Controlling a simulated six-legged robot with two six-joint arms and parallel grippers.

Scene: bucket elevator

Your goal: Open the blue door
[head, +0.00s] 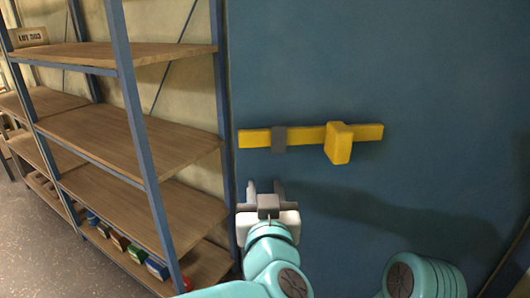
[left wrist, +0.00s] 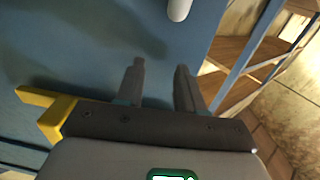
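The blue door (head: 420,90) fills the middle and right of the head view and looks shut. A yellow bar (head: 300,136) lies level across it, with a grey bracket (head: 279,139) around it and a yellow block handle (head: 339,143) sticking out. My left gripper (head: 265,188) is open and empty, below the bar and left of the handle, apart from both. In the left wrist view its two fingers (left wrist: 160,85) stand apart in front of the blue surface, and the yellow bar or handle (left wrist: 45,108) shows at the left. My right gripper is out of view.
A wooden shelf unit (head: 135,140) with blue posts stands close left of the door. Small coloured boxes (head: 120,240) sit on its lowest shelf. A small labelled box (head: 28,37) is at the upper left. A pale rounded thing (left wrist: 179,9), unclear, shows in the left wrist view.

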